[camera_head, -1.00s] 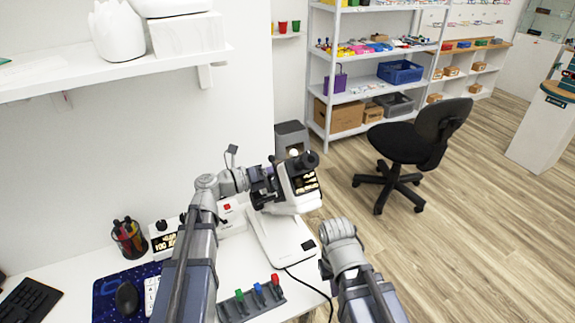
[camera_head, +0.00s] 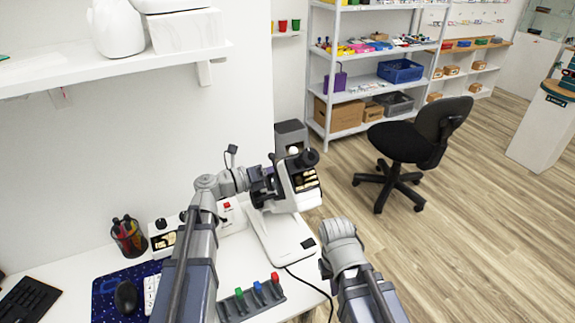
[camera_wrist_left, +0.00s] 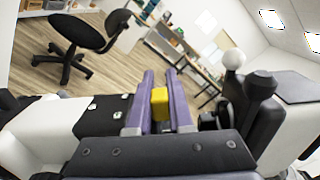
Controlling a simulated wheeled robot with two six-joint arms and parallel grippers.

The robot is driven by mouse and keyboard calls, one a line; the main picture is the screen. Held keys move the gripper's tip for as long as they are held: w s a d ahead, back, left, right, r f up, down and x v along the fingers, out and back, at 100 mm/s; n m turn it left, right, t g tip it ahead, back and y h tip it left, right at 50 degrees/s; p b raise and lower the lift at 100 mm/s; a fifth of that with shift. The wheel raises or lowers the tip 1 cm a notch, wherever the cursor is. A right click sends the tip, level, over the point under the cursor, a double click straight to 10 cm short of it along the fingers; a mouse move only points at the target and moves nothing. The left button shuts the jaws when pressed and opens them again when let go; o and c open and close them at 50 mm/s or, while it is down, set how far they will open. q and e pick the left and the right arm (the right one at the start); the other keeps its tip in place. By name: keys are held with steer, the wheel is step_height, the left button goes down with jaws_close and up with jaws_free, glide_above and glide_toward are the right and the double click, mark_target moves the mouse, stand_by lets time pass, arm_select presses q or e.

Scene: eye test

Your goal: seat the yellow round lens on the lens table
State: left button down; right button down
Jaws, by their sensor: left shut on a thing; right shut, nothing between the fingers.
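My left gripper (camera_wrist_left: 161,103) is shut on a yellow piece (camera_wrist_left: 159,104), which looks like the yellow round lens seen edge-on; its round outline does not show. In the head view, my left arm reaches to the white lens instrument (camera_head: 272,228), and its dark gripper (camera_head: 262,186) is beside the instrument's upper part. The yellow lens cannot be made out there. The lens table itself cannot be told apart behind my gripper. My right gripper (camera_head: 326,268) is low, right of the instrument's base and apart from it; it is shut and empty.
A grey rack (camera_head: 232,311) with green, blue and red pieces stands at the desk's front. A black cable (camera_head: 312,285) runs from the instrument's base. A pen cup (camera_head: 129,238), mouse (camera_head: 126,297) and keyboard (camera_head: 28,302) are left. A chair (camera_head: 415,140) stands on the open floor.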

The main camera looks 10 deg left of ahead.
arm_select(q)
steer(key=shift+s+f, duration=0.1)
steer(key=shift+f, duration=0.05)
steer(key=c, duration=0.7)
jaws_free()
steer(key=shift+c, duration=0.2)
steer(key=v, duration=0.7)
steer(key=shift+s, duration=0.1)
steer(key=shift+s+a, duration=0.15)
steer(key=shift+a, duration=0.15)
